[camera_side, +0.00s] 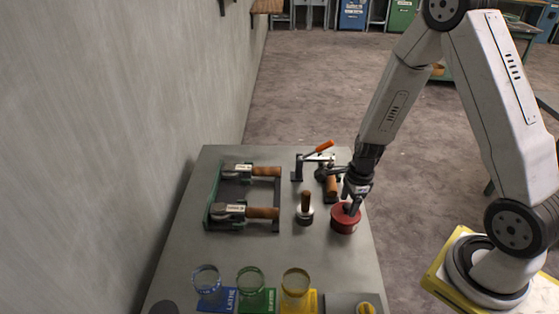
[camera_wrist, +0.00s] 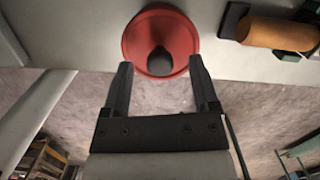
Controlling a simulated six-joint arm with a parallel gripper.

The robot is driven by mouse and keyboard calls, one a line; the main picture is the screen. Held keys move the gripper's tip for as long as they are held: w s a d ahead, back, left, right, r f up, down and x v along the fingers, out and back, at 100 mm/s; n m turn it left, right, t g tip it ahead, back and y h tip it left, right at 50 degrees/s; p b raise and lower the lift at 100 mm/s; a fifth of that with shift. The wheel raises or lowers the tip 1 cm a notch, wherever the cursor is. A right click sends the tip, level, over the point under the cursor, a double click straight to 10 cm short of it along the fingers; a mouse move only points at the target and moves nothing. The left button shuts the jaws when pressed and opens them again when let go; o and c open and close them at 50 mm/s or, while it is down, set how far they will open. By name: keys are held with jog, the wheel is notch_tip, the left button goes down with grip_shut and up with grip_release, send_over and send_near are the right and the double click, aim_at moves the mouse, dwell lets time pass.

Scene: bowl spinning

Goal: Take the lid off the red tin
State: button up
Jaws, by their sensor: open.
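The red tin (camera_side: 345,221) stands upright near the right edge of the grey table in the side view. In the wrist view its round red lid (camera_wrist: 136,44) has a dark knob (camera_wrist: 160,61) in the middle, and the lid is on the tin. My gripper (camera_side: 351,207) is directly at the top of the tin, pointing down. In the wrist view my gripper (camera_wrist: 161,68) is open, with one finger on each side of the knob and a gap to it. I cannot tell whether the fingertips touch the lid.
A wooden-handled tool (camera_side: 305,208) stands just left of the tin. A clamp with an orange handle (camera_side: 316,158) and another wooden handle (camera_side: 332,187) are behind it. A rack with wooden-handled tools (camera_side: 243,190) lies further left. Glass jars (camera_side: 250,281) stand on coloured cards in front.

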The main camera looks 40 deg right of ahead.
jog(key=shift+a+f, duration=0.1)
jog(key=shift+f, duration=0.75)
grip_shut()
